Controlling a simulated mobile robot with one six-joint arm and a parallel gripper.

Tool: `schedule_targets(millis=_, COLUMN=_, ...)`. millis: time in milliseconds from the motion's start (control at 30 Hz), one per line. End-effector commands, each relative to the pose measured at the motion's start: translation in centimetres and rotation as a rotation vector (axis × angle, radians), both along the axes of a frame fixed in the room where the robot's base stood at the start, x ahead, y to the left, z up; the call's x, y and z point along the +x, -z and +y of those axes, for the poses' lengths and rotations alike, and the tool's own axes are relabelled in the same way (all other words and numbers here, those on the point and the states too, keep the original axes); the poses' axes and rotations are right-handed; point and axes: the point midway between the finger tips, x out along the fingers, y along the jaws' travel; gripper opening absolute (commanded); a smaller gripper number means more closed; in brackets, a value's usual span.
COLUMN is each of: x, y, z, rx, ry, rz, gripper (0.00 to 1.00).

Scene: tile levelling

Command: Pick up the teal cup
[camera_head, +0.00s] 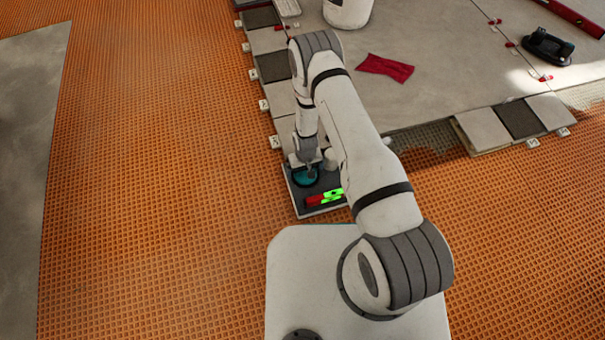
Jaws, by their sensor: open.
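The teal cup (301,178) sits on the left side of a small dark tray (297,207) with a pale rim. It shows as a dark teal round shape, partly hidden under my gripper. My gripper (309,169) points down right over the cup and is open. The fingertips are too small and shaded to tell whether they touch the cup or how far they reach around it.
A red and bright green tool (324,198) lies on the tray beside the cup. Grey tiles with a red cloth (386,67), a white bucket (347,12) and a black suction lifter (548,46) lie beyond. Orange matting (150,180) is clear at left.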

Motion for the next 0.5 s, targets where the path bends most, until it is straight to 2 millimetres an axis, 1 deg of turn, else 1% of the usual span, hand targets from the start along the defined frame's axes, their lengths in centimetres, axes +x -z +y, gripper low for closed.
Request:
schedule_targets(millis=67, x=0.0, y=-0.07, z=-0.02, rx=0.0, ry=0.0, rz=0.0, gripper=0.99)
schedule_targets(millis=433, x=-0.02, y=-0.07, z=-0.04, rx=0.0, ry=0.001, rz=0.001, gripper=0.69)
schedule_targets(millis=500, x=0.02, y=-0.12, z=-0.04, rx=0.0, ry=0.001, rz=0.0, gripper=0.68)
